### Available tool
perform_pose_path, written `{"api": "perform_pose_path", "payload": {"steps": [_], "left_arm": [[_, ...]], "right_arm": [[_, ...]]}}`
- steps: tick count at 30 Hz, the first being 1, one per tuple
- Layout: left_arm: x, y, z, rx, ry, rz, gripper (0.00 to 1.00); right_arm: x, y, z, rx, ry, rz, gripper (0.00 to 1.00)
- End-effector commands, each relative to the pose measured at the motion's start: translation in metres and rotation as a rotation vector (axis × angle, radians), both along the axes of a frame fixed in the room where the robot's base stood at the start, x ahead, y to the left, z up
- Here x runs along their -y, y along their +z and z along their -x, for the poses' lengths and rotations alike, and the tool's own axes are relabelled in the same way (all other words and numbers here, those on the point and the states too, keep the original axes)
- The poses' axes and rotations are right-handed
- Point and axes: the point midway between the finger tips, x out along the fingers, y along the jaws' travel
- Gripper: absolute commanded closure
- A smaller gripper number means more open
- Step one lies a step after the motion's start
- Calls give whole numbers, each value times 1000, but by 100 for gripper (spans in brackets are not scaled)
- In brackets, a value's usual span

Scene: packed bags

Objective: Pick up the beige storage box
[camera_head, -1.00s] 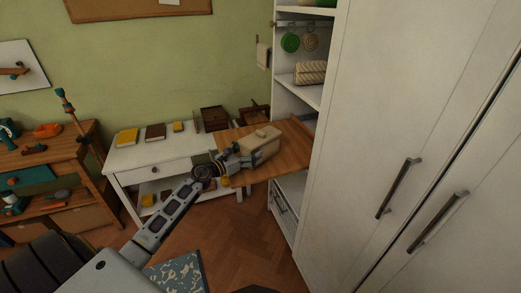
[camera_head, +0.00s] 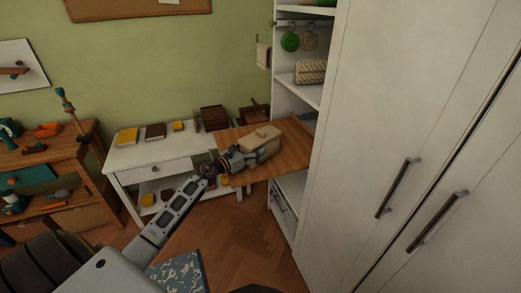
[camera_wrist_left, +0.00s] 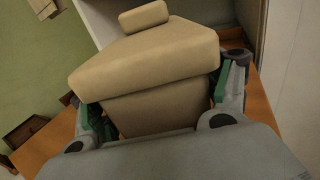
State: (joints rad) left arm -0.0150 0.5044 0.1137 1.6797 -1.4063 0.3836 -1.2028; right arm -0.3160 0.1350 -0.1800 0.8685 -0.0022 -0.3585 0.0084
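The beige storage box (camera_head: 264,139), with a wider lid and a small block-shaped knob, sits on the wooden board (camera_head: 291,156) beside the cabinet. My left gripper (camera_head: 246,156) is at the near side of the box. In the left wrist view the beige box (camera_wrist_left: 150,75) fills the middle. The fingers of my left gripper (camera_wrist_left: 157,105), with green pads, stand open on either side of it, close to its sides. Whether the pads touch the box is hard to tell. My right gripper is not in view.
A tall white cabinet (camera_head: 405,130) stands close on the right, with an open shelf holding a woven basket (camera_head: 311,72). A white table (camera_head: 150,153) with several books and small wooden boxes is behind left. A wooden workbench (camera_head: 40,157) stands far left.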

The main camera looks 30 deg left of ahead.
Motion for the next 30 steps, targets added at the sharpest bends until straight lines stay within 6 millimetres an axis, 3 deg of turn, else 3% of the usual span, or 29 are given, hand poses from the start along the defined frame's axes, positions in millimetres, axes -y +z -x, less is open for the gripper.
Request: {"api": "perform_pose_path", "payload": {"steps": [1,7,20,25,30], "left_arm": [[0,0,0,0,0,0,36],[0,0,0,0,0,0,59],[0,3,0,1,0,-1,59],[0,12,0,2,0,-2,60],[0,28,0,2,0,-3,60]], "right_arm": [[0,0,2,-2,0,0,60],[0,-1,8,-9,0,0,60],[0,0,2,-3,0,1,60],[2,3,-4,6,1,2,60],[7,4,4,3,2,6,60]]}}
